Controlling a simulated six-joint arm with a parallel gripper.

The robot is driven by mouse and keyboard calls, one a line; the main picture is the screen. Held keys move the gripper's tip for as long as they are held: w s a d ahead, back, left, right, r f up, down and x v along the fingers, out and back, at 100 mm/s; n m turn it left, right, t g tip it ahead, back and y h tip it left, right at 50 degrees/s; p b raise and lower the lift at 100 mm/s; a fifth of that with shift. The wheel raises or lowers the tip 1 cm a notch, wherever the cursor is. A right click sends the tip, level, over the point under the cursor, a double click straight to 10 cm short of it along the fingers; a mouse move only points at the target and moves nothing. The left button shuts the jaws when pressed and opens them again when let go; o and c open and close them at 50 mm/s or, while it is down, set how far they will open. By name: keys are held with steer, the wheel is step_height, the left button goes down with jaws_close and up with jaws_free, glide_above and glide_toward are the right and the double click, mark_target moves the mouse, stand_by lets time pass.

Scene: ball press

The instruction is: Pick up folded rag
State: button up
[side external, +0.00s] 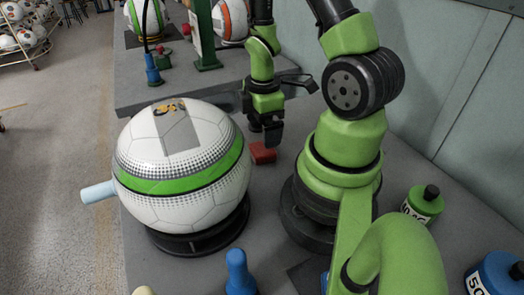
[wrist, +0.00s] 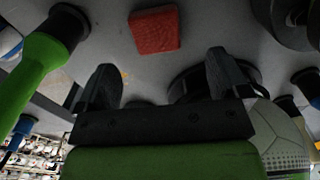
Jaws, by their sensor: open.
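The folded rag (side external: 262,153) is a small red block-like pad lying on the grey table, just right of the large ball. It also shows in the wrist view (wrist: 154,30), near the top middle, beyond the fingertips. My gripper (side external: 270,135) hangs pointing down close above and beside the rag in the side view. In the wrist view its two dark fingers (wrist: 163,75) are spread apart with nothing between them. I cannot tell from these views whether a finger touches the rag.
A white ball with a green band (side external: 180,160) sits on a black round stand (side external: 205,240) left of my gripper. A light blue cylinder (side external: 98,192) sticks out at its left. A green bottle (side external: 423,203) and a blue bottle (side external: 495,275) stand at the right. A blue peg-like object (side external: 238,272) stands in front.

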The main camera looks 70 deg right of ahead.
mark_target(262, 152)
steer(key=shift+w+d+f, duration=0.1)
steer(key=shift+d+f, duration=0.05)
steer(key=shift+f, duration=3.25)
steer(key=c, duration=1)
